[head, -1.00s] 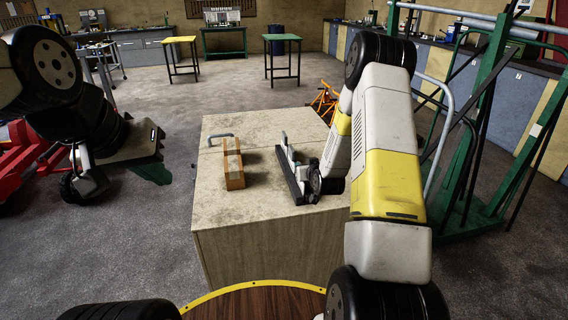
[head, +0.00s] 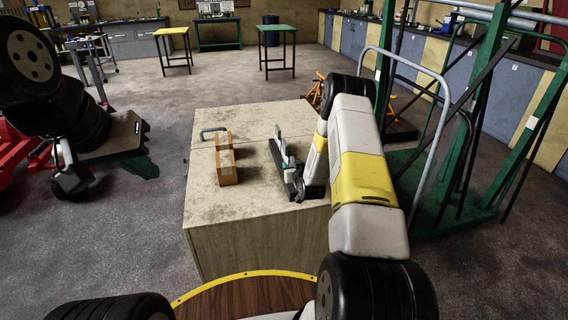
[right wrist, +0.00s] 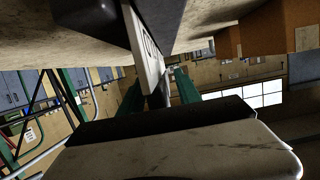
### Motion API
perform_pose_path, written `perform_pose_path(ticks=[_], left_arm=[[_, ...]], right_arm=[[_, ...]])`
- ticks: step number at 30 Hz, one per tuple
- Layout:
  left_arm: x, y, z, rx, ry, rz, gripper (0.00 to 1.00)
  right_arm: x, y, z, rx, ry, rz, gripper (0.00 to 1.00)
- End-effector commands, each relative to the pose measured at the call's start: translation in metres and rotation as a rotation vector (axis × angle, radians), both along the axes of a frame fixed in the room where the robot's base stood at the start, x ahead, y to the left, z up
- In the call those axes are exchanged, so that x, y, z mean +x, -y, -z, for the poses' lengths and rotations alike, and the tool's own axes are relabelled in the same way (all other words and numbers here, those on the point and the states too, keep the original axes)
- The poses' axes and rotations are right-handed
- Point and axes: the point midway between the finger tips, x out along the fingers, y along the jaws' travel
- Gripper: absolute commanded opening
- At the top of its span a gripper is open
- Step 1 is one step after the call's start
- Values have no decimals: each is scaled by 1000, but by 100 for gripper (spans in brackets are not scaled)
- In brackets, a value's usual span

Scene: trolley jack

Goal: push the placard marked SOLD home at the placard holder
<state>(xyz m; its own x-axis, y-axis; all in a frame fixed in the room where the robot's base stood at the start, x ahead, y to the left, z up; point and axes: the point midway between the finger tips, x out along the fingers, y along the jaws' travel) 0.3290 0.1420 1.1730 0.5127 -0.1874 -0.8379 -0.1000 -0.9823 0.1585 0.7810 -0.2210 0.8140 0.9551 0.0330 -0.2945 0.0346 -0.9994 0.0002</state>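The placard holder (head: 282,172) is a long dark bar on the box-like stand's top (head: 240,122). A pale placard (head: 279,136) stands upright at it. In the right wrist view the white placard (right wrist: 146,45) shows part of its dark lettering, beside the dark holder bar (right wrist: 90,12). My right gripper (head: 308,188) is at the near right side of the holder. In the right wrist view its green fingers (right wrist: 158,95) appear on either side of the placard's end; whether they press on it is unclear. My left gripper (head: 143,168) hangs away to the left, its finger gap hidden.
An orange-brown block (head: 227,166) stands left of the holder. A metal handle (head: 213,131) lies behind it. A green rack (head: 470,150) with a grey rail stands to the right. Red equipment (head: 14,160) is at the far left. The stand's front left top is clear.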

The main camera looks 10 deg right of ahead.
Motion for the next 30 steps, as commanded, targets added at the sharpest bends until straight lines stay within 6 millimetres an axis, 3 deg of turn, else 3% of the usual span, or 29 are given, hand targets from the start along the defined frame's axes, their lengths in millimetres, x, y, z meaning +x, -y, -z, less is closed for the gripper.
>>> perform_pose_path(ticks=[8,14,30], left_arm=[[0,0,0,0,0,0,0],[0,0,0,0,0,0,0],[0,0,0,0,0,0,0]], right_arm=[[3,0,1,0,-1,0,40],[3,0,1,0,-1,0,1],[3,0,-8,0,0,0,0]])
